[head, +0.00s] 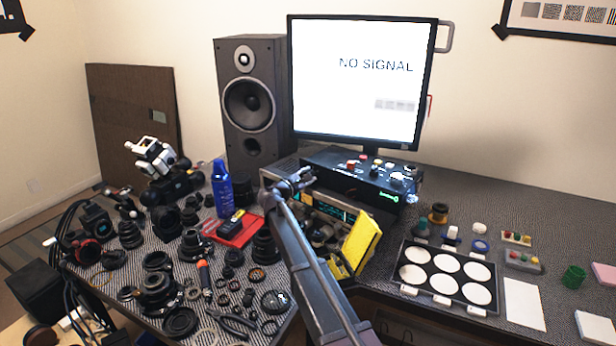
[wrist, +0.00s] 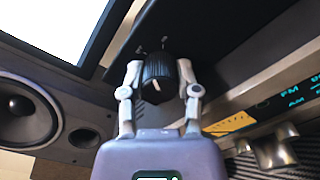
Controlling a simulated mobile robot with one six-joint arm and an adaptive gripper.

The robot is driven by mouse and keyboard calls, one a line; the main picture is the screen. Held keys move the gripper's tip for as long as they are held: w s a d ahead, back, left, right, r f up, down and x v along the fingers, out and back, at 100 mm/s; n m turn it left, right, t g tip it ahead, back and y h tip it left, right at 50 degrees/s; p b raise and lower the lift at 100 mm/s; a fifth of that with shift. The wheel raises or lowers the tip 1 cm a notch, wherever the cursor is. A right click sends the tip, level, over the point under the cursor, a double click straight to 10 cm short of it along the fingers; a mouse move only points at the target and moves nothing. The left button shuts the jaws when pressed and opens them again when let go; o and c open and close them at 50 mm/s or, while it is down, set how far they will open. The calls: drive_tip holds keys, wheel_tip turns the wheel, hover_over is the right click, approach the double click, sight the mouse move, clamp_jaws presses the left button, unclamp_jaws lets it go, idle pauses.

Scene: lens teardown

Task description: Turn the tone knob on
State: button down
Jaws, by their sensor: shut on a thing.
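A black ribbed knob with a white pointer line (wrist: 158,84) sits between my gripper's two pale fingertips (wrist: 160,70) in the wrist view. The fingers are shut on the knob from both sides. The pointer line is short and slightly tilted. Which panel the knob is fixed to is hard to tell; dark casing lies behind it. In the head view my gripper (head: 300,182) is at the front of the stacked electronics, and the knob is hidden or too small to make out there.
A silver receiver with a lit FM/AM display (wrist: 296,94) and metal knobs (wrist: 272,150) is close on the right. A speaker (head: 250,105) and a monitor reading NO SIGNAL (head: 360,80) stand behind. A yellow object (head: 362,240) and many lens parts crowd the table.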

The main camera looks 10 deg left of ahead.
drive_tip(key=m, duration=0.5)
idle(0.4)
drive_tip(key=shift+c, duration=1.7)
unclamp_jaws()
drive_tip(key=shift+w, duration=0.1)
drive_tip(key=v, duration=1.2)
